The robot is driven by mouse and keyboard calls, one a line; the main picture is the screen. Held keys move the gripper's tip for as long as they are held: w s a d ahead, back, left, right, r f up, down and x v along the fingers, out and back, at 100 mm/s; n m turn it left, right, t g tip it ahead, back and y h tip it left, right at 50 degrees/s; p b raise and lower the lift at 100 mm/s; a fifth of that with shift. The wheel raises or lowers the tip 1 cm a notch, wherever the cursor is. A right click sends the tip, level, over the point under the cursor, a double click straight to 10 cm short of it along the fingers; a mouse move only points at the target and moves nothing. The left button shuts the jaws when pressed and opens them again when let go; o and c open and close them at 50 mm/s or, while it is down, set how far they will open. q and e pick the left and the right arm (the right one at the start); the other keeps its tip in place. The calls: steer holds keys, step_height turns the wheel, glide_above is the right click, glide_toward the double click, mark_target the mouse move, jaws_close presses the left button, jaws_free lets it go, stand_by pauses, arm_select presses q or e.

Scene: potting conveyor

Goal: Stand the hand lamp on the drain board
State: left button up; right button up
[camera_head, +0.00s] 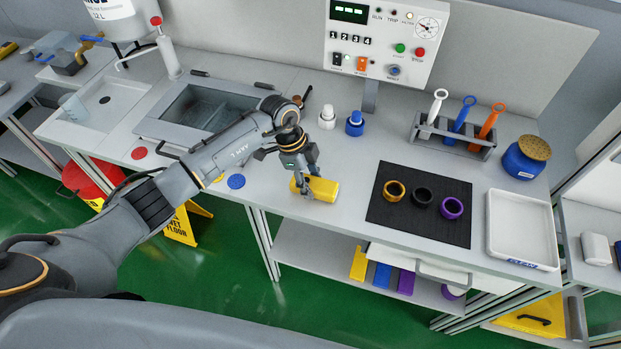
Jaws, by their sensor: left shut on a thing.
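The hand lamp looks to be the yellow block-like thing (324,190) lying flat near the front edge of the worktop, in the middle of the head view. My left gripper (305,187) reaches down over its left end and is shut on it. The fingers hide part of that end. The drain board looks to be the pale recessed surface (118,117) left of the sink, with a small dark drain spot. A clear cup (73,107) stands at its left side. My right gripper is not in view.
The sink (203,112) lies between the lamp and the drain board. A red disc (139,153) and a blue disc (236,181) lie near the front edge. White and blue bottles (355,124) stand behind the lamp. A black mat (392,222) with three rings lies right.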

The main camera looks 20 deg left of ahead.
arm_select(q)
steer(key=shift+f, duration=0.1)
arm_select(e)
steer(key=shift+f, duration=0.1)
arm_select(q)
steer(key=o, duration=1.3)
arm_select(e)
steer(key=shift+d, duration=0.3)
arm_select(q)
steer(key=b+v, duration=0.3)
steer(key=v, duration=0.9)
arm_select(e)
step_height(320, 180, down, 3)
